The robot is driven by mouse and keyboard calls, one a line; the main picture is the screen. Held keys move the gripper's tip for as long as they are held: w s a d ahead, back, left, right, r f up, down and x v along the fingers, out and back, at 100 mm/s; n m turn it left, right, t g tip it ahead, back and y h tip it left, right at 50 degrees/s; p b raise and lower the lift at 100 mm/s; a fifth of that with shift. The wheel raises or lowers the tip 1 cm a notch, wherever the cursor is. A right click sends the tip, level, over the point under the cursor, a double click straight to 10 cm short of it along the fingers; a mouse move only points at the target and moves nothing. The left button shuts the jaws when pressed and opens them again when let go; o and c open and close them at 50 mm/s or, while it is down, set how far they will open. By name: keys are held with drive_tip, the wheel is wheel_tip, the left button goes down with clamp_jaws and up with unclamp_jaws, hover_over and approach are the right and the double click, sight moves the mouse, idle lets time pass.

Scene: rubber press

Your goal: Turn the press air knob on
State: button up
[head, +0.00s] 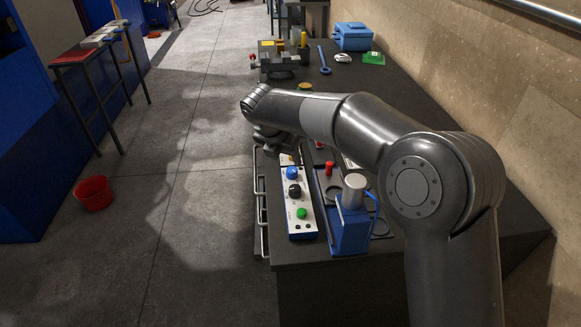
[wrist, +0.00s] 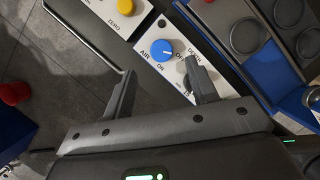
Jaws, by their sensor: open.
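The air knob (wrist: 161,50) is a round blue knob on a pale control panel (wrist: 145,68) marked AIR, OFF and ON. A small pale mark on it seems to face the OFF side. In the head view a blue knob (head: 292,173) tops a panel (head: 300,232) with a black knob (head: 295,191) and a green button (head: 302,213). My gripper (wrist: 160,73) is open and empty, its two fingers either side of the knob in the picture. Contact cannot be told. The right finger covers part of the panel by the DEPTH label.
A blue block with a metal cylinder (head: 353,192) stands right of the panel, near a red knob (head: 329,168). A metal rail (head: 262,200) runs along the bench's left edge. A red bucket (head: 93,193) stands on the floor.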

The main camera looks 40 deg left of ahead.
sight(291, 169)
drive_tip(key=x, duration=0.6)
drive_tip(key=shift+f, duration=0.1)
drive_tip(key=c, duration=1)
